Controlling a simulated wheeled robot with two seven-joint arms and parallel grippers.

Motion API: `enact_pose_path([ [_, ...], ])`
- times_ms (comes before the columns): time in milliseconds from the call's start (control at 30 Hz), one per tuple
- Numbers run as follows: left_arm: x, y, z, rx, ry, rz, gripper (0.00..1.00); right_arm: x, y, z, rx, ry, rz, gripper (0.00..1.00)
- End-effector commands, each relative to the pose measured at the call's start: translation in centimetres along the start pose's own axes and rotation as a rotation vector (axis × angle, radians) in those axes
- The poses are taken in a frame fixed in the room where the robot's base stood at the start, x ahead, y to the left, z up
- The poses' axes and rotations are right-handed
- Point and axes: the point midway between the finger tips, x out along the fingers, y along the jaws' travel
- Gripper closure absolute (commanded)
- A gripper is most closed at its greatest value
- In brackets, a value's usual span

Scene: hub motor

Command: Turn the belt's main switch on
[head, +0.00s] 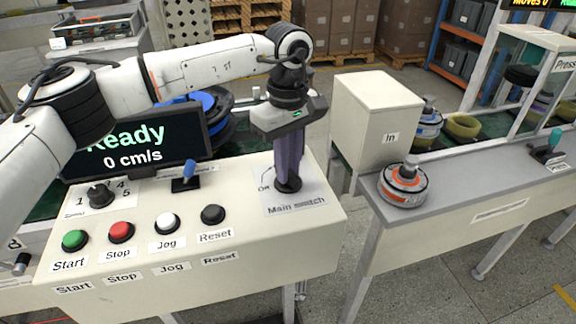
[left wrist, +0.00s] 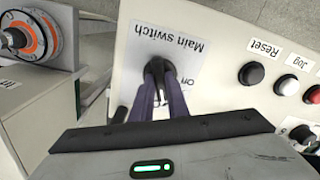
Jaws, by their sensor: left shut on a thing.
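The main switch (head: 288,185) is a black rotary knob on the right end of the cream control panel (head: 320,215), on a grey plate marked "Main switch". My left gripper (head: 289,178) points straight down at it, its fingers shut on the knob. The left wrist view shows the fingers (left wrist: 160,80) on either side of the black knob (left wrist: 158,69). Part of the "On" mark shows beside the knob there; the fingers hide part of the plate. The display (head: 135,145) reads "Ready" and "0 cm/s". My right gripper is not in view.
Green Start (head: 75,240), red Stop (head: 121,232), white Jog (head: 167,223) and black Reset (head: 213,215) buttons line the panel's front. A blue-tipped lever (head: 187,175) and speed knob (head: 100,195) stand behind them. A hub motor (head: 403,185) sits on the grey bench at right.

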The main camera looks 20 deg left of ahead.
Motion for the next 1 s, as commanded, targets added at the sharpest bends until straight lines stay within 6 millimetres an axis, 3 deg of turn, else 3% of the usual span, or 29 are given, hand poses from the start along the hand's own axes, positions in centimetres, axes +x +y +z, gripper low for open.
enact_pose_path([
  [500,-0.04,0.04,0.07,0.351,-0.001,0.001,1.00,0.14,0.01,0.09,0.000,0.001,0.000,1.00],
  [1000,-0.05,0.03,0.09,0.425,-0.001,0.001,1.00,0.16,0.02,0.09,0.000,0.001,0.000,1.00],
])
